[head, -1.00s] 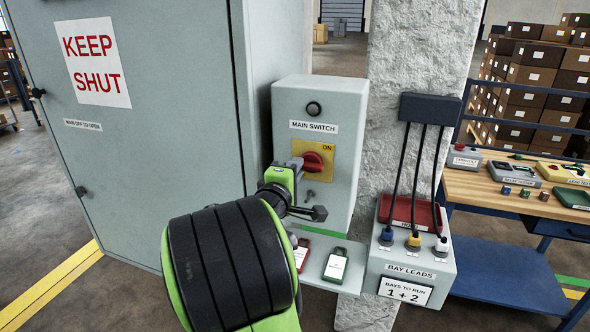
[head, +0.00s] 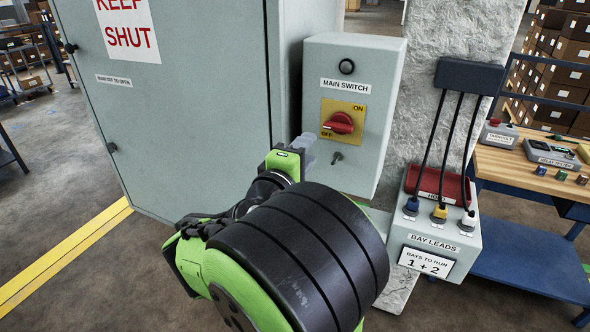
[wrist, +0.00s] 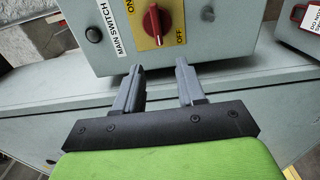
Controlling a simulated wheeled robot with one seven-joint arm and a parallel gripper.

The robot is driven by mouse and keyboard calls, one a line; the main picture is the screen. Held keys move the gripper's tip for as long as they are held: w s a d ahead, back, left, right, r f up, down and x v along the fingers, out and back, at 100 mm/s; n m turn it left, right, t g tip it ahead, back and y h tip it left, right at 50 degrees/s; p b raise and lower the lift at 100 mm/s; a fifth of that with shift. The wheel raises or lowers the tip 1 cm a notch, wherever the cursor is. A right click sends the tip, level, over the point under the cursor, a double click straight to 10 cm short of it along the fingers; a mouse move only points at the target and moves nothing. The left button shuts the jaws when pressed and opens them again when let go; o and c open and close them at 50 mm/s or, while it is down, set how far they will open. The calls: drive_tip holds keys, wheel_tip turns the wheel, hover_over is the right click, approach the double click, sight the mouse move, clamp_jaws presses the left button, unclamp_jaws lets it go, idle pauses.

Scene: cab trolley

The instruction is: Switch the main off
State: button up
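The grey main switch box (head: 353,115) has a red rotary handle (head: 340,122) on a yellow plate, with ON at its upper right and OFF at its lower left. The handle lies roughly level, its marked left end beside the OFF label. The wrist view shows the handle (wrist: 151,22) beyond my fingertips. My gripper (wrist: 160,70) is open and empty, its two fingers apart and clear of the handle. In the head view my gripper (head: 303,148) is just left of and below the handle. The round lamp (head: 347,66) above the label looks dark.
A tall grey cabinet (head: 190,120) marked KEEP SHUT stands closed at left. The bay leads box (head: 432,240) with three plugs is at right, before a workbench (head: 515,172).

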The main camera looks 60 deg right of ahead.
drive_tip(key=shift+s+a+b, duration=0.25)
drive_tip(key=shift+a+b, duration=1)
drive_tip(key=shift+a, duration=0.2)
drive_tip(key=shift+s+a+b, duration=0.2)
drive_tip(key=shift+a+b, duration=1.05)
drive_tip(key=shift+a, duration=0.15)
